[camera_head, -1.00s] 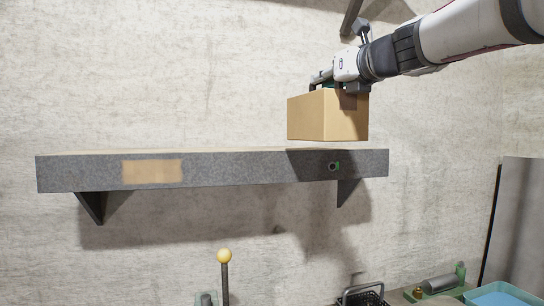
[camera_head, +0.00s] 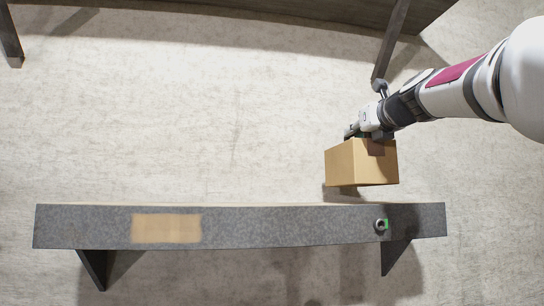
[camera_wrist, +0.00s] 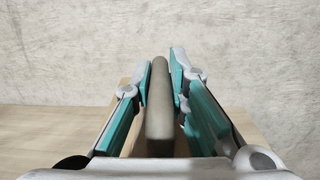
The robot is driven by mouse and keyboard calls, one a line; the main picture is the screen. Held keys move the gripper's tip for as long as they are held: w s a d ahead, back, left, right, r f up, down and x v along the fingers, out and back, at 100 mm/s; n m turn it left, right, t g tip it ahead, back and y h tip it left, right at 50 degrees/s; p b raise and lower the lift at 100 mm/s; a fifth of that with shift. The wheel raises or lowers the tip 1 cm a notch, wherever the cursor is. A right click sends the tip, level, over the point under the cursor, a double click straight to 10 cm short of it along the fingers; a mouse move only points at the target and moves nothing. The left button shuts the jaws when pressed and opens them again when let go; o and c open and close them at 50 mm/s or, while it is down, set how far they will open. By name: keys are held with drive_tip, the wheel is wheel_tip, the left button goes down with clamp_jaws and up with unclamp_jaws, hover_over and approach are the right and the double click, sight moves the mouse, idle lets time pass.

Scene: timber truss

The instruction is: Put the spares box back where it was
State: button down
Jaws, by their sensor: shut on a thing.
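The spares box is a plain tan carton (camera_head: 361,164) in the head view, hanging upright in the air over the right part of the grey wall shelf (camera_head: 290,228). A strip of wall shows between the box's bottom and the shelf, so they look apart. My gripper (camera_head: 362,134) is at the box's top. In the wrist view its teal-padded fingers are shut on a grey-brown upright bar (camera_wrist: 160,105), which rises from the top of the box (camera_wrist: 133,143). The box's underside and far side are hidden.
The shelf's front has a tan patch (camera_head: 166,228) at left and a dark ring with green (camera_head: 381,225) at right. No other object shows above the shelf, though its top is barely visible. Dark beams (camera_head: 391,40) cross the top of the head view.

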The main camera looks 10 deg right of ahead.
sight(358, 156)
drive_tip(key=w, duration=0.1)
drive_tip(key=w+d, duration=0.1)
drive_tip(key=w, duration=0.1)
drive_tip(key=w+d, duration=0.1)
drive_tip(key=w, duration=0.1)
drive_tip(key=shift+w+f+p, duration=0.15)
drive_tip(key=shift+f+p, duration=0.05)
drive_tip(key=shift+p, duration=0.1)
drive_tip(key=shift+f+b, duration=0.6)
drive_tip(key=shift+f, duration=1.3)
drive_tip(key=c, duration=1.6)
unclamp_jaws()
drive_tip(key=shift+f, duration=0.1)
drive_tip(key=shift+o, duration=0.2)
drive_tip(key=shift+s+r, duration=0.2)
drive_tip(key=s+b, duration=0.1)
drive_tip(key=s, duration=1)
drive_tip(key=shift+s+b, duration=0.25)
drive_tip(key=shift+b, duration=0.05)
